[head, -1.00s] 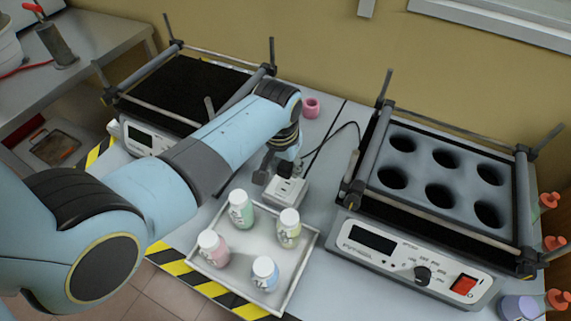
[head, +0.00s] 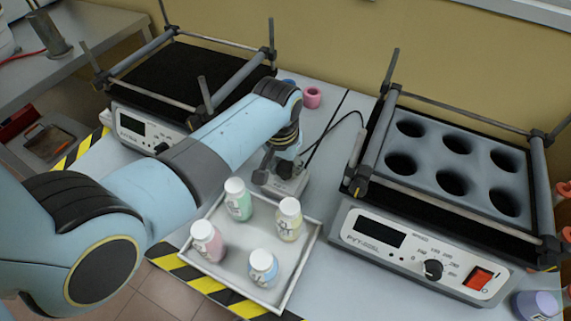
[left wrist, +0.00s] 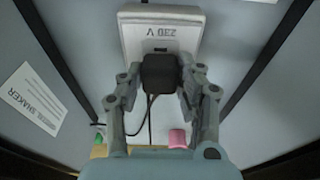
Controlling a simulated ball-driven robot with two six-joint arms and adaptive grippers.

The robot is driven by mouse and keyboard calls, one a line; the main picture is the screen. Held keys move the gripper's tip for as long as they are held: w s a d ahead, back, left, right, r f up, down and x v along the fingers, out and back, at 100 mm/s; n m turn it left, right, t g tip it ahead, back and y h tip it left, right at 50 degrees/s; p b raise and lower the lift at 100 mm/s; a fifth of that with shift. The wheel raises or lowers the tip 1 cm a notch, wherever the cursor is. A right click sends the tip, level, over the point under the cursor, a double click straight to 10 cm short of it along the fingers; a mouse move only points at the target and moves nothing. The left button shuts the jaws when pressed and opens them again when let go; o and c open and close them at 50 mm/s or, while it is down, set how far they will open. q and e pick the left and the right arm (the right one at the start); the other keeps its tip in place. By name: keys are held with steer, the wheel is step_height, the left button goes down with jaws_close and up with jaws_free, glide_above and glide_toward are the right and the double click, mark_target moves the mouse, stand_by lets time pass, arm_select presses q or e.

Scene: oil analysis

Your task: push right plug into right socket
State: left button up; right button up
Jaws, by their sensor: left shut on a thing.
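My left gripper (head: 281,163) is shut on a black plug, seen in the left wrist view (left wrist: 160,73) between the two fingers (left wrist: 160,92). The plug's dark cable hangs down from it. The white socket block (head: 284,187) stands on the table under the gripper, behind the tray. In the left wrist view the block (left wrist: 162,22) is just beyond the plug, with a dark slot beside the plug's edge. I cannot tell whether the plug's pins are in the block. My right gripper is not in view.
A white tray (head: 277,292) with several capped bottles is in front of the block. One shaker (head: 150,132) is at the left. Another shaker (head: 385,265) with round holes is at the right. A pink ring-like object (head: 312,98) stands behind the gripper.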

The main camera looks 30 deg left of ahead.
arm_select(q)
steer(key=shift+p, duration=0.3)
stand_by(0.5)
steer(key=shift+p, duration=0.55)
stand_by(1.2)
steer(key=shift+f+b, duration=0.45)
steer(key=shift+f, duration=0.15)
steer(key=o, duration=1.1)
steer(key=shift+o, duration=0.2)
step_height(320, 180, up, 12)
steer(key=s, duration=0.1)
steer(key=shift+s, duration=0.4)
